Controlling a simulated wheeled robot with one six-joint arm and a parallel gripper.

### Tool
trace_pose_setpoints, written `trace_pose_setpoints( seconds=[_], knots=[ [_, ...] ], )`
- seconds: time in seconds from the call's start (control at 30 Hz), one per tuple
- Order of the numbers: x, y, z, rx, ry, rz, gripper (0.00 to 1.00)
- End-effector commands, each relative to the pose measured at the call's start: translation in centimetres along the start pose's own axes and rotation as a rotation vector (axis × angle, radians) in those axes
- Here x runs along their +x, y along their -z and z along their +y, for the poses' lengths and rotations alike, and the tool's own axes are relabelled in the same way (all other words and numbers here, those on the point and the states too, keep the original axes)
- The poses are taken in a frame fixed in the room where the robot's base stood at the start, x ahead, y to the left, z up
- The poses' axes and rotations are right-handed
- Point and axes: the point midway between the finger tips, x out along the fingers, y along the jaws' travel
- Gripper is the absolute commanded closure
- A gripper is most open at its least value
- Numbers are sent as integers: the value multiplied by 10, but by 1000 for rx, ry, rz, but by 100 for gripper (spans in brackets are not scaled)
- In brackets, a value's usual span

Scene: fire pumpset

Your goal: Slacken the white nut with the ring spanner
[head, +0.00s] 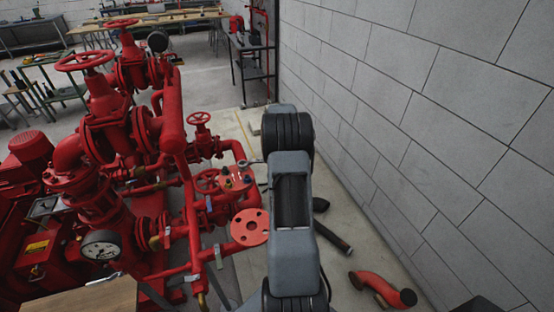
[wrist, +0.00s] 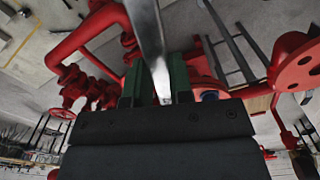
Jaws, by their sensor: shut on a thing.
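My gripper (wrist: 158,82) is shut on the ring spanner (wrist: 150,35), a shiny steel bar between its two green-sided fingers. The spanner runs up out of the wrist view, so its far end is not seen there. In the head view my arm hides the gripper. A small pale metal end shows just left of my arm, above a red flange (head: 234,183) carrying small coloured nuts, one of them blue (head: 248,180). I cannot tell whether that end is the spanner's ring or whether it is around a nut. I cannot make out the white nut clearly.
The red pumpset (head: 120,130) with pipes and handwheels fills the left. A bare round red flange (head: 250,228) is below the nut flange. A block wall (head: 430,110) stands close on the right. A red pipe elbow (head: 375,285) and a dark pipe (head: 333,238) lie on the floor.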

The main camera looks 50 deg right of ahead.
Motion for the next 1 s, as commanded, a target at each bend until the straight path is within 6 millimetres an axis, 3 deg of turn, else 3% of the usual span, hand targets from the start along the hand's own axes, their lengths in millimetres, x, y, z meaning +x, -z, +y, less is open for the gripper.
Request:
trace_pose_setpoints(
  seconds=[0.7,1.0],
  knots=[
    [-40,0,0,0,-3,0,100],
    [-42,0,0,0,-2,0,100]
  ],
)
